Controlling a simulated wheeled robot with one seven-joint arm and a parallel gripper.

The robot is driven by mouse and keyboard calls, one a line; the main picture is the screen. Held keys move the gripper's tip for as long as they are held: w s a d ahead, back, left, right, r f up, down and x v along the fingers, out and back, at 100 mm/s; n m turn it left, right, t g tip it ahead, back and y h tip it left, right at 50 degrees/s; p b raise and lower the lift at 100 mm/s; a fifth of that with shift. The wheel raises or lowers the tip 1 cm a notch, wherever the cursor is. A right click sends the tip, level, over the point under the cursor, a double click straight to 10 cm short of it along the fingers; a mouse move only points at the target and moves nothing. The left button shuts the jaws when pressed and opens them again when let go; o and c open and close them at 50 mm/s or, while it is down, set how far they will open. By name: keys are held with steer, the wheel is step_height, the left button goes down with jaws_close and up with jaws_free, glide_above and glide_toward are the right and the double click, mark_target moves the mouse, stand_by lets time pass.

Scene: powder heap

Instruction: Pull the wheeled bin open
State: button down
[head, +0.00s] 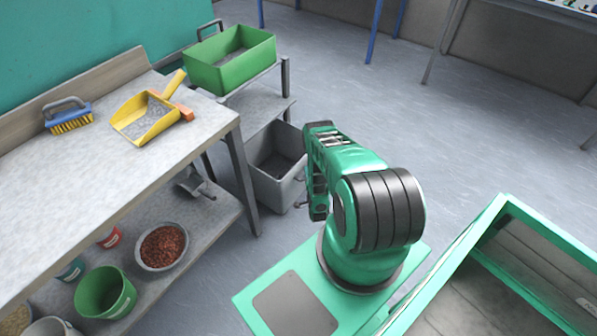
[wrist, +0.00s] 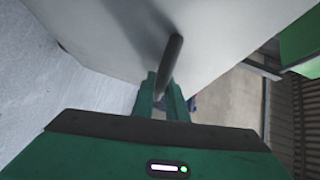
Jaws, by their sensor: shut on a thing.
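The grey bin (head: 277,188) stands on the floor below the green tray's stand in the head view. Its open top shows, partly out from under the stand, and its inside looks empty. In the wrist view its pale front wall (wrist: 95,35) fills the upper part, with a dark bar handle (wrist: 174,55) standing off it. My gripper (wrist: 164,92) is shut on the handle, with the bar between its two green fingers. In the head view my arm hides most of the bin's right side, and my fingers are not clear.
A green tray (head: 228,73) stands on the stand above the bin. The workbench (head: 75,182) at left holds a yellow dustpan (head: 146,118) and a brush (head: 69,120). A green-rimmed open box (head: 450,268) is at lower right. The floor behind my arm is clear.

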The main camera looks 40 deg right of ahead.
steer(key=shift+s+d+f, duration=0.1)
steer(key=shift+s+d, duration=0.1)
steer(key=shift+s, duration=0.65)
steer(key=shift+s+d+f, duration=0.1)
steer(key=shift+s+d, duration=0.05)
steer(key=shift+s, duration=0.7)
steer(key=c, duration=2)
jaws_free()
steer(key=shift+r, duration=0.1)
steer(key=shift+c, duration=0.2)
steer(key=v, duration=1)
steer(key=shift+s+a, duration=0.2)
steer(key=shift+s, duration=0.05)
steer(key=shift+s, duration=0.1)
